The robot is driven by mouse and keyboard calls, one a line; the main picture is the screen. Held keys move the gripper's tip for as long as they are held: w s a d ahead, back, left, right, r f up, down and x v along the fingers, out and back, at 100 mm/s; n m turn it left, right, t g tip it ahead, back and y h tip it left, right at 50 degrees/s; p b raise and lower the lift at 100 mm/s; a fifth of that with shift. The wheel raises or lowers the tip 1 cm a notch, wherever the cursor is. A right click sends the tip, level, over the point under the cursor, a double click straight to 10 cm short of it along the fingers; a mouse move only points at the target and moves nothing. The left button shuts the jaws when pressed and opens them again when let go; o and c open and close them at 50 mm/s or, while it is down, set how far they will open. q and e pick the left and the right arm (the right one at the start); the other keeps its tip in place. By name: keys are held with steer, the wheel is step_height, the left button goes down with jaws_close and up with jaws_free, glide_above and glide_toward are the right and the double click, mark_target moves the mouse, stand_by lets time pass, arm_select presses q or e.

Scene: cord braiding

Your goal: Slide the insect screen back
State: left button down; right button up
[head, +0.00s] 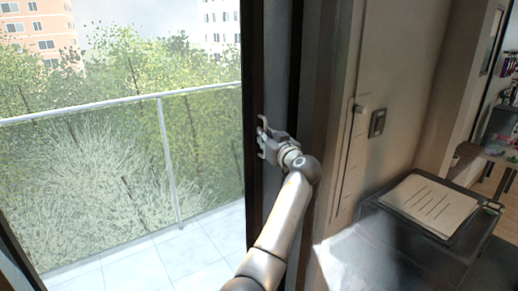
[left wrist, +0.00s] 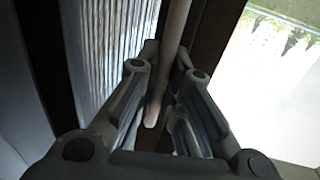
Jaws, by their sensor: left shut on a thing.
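My left gripper (head: 263,138) is at the dark door frame (head: 255,50), at the right edge of the balcony opening. In the left wrist view its fingers stand either side of a slim, pale brown upright bar (left wrist: 174,35), and it is shut on this bar. The bar looks like the insect screen's handle. The pleated grey insect screen (left wrist: 108,45) shows left of the bar in that view, folded in narrow upright pleats. In the head view I cannot make out the screen or bar clearly. My right gripper is not in view.
Beyond the opening lie a tiled balcony floor (head: 190,255) and a glass railing with a pale top rail (head: 110,105). At right a dark cabinet (head: 375,245) carries a clipboard with paper (head: 428,204). A wall switch (head: 377,124) is above it.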

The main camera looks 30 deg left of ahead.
arm_select(q)
steer(key=shift+w+d, duration=0.1)
steer(key=shift+w, duration=0.1)
steer(key=c, duration=1.5)
jaws_free()
steer(key=v, duration=1.2)
